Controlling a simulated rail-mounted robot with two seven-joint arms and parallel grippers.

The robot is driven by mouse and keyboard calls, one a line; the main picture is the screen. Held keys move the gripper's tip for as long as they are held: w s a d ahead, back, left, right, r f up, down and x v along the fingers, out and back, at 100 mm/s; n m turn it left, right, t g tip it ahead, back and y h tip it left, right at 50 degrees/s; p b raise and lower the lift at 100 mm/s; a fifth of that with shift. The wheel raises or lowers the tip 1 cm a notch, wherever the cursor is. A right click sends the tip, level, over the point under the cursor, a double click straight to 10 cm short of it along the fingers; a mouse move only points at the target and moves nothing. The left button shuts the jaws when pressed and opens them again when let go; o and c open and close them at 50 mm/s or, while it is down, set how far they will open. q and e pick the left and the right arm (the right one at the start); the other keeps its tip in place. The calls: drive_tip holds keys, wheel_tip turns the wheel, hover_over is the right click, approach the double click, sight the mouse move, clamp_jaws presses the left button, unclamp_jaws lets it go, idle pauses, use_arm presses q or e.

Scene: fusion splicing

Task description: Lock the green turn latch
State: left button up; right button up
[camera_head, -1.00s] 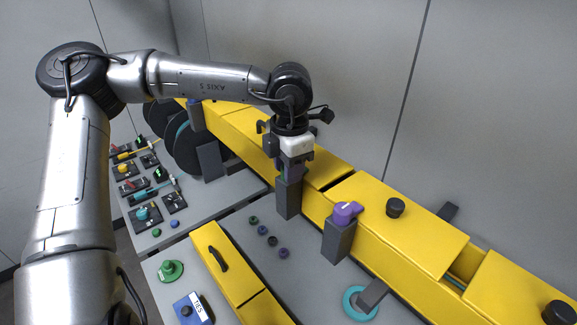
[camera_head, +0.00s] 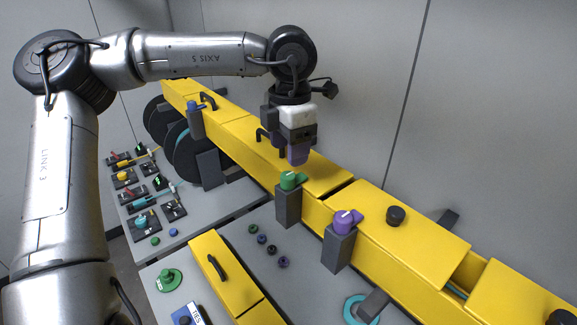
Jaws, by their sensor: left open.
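The green turn latch (camera_head: 289,181) sits on top of a grey post (camera_head: 288,208) at the front side of the long yellow duct. Its handle points to the right, toward the duct, and a pale mark shows on its top. My left gripper (camera_head: 292,156) hangs just above the latch, pointing down, open and empty. A gap shows between its fingers and the latch. My right gripper is out of view.
A purple turn latch (camera_head: 345,222) on its own post stands to the right, and a blue latch (camera_head: 194,106) to the left. A black knob (camera_head: 396,215) and a black handle (camera_head: 208,101) rise from the yellow duct. Small coloured caps lie on the grey table.

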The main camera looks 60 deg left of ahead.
sight(289, 176)
use_arm(q)
wheel_tip(289, 176, up, 7)
drive_tip(key=shift+d, duration=0.15)
drive_tip(key=shift+f, duration=0.15)
idle(0.6)
